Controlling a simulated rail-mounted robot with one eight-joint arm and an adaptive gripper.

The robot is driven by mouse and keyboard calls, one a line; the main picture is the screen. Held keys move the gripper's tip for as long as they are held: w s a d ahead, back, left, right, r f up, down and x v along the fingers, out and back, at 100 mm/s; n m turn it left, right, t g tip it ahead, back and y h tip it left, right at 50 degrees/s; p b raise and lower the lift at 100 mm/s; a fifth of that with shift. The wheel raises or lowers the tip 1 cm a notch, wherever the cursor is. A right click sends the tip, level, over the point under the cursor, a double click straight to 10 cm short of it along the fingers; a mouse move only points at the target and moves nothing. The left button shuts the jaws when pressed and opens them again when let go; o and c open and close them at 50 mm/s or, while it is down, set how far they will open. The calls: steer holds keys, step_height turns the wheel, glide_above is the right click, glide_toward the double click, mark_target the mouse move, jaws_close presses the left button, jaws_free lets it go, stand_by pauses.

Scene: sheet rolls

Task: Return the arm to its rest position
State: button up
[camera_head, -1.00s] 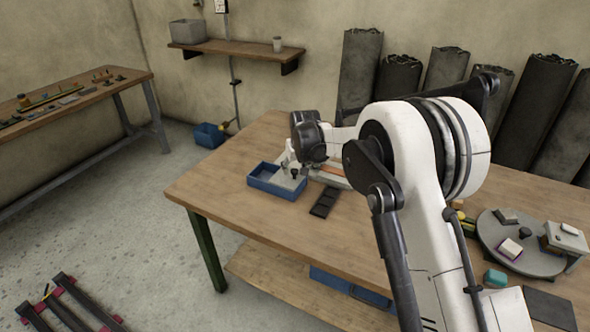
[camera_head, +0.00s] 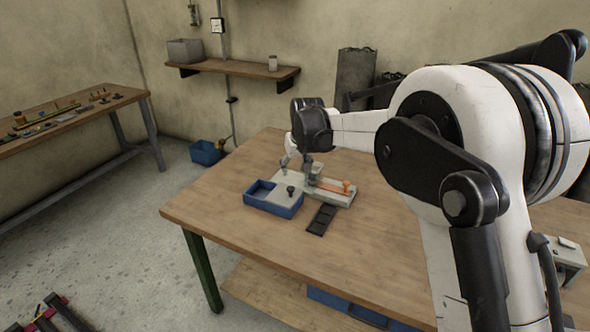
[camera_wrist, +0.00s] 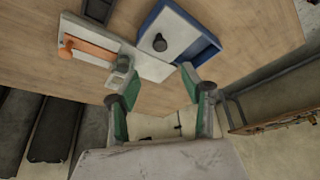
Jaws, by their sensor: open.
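My gripper (camera_wrist: 155,92) shows in the wrist view with its two green-padded fingers spread apart and nothing between them. In the head view my arm reaches over the wooden table, and the gripper end (camera_head: 290,155) hangs above the far left part of the tabletop, behind the blue tray (camera_head: 258,206). The fingers are small and partly unclear there. In the wrist view the blue tray (camera_wrist: 211,55) and the grey fixture with an orange-handled part (camera_wrist: 92,48) lie beyond the fingertips, apart from them.
The wooden table (camera_head: 230,222) has clear room at its front left. A black slotted plate (camera_head: 321,219) lies by the fixture. Dark rolls (camera_head: 355,72) stand against the back wall. A wall shelf (camera_head: 235,68) and a side bench (camera_head: 70,118) are farther off.

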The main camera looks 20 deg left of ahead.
steer(key=s+d+r+m, duration=0.1)
steer(key=s+d+r, duration=0.1)
steer(key=d+r, duration=0.45)
steer(key=s+d+r+m+t, duration=0.1)
steer(key=s+d+r, duration=0.15)
steer(key=d, duration=0.75)
steer(key=s+d+r+m, duration=0.1)
steer(key=s+d+r, duration=0.1)
steer(key=d+r, duration=0.45)
steer(key=s+d+r+m+t+h, duration=0.1)
steer(key=s+d, duration=0.4)
steer(key=d, duration=0.3)
steer(key=s+d+r+m, duration=0.1)
steer(key=s+d, duration=0.5)
steer(key=d, duration=0.2)
steer(key=s+d+f+m+t+h, duration=0.1)
steer(key=s+d+f, duration=0.2)
steer(key=s+d, duration=0.3)
steer(key=s+d+f+m+h, duration=0.1)
steer(key=s+d+f+m, duration=0.1)
steer(key=s+d+f, duration=0.2)
steer(key=s+d, duration=0.3)
steer(key=s, duration=0.5)
steer(key=shift+d+f+t, duration=0.2)
steer(key=shift+d+t, duration=0.1)
steer(key=shift+t, duration=0.1)
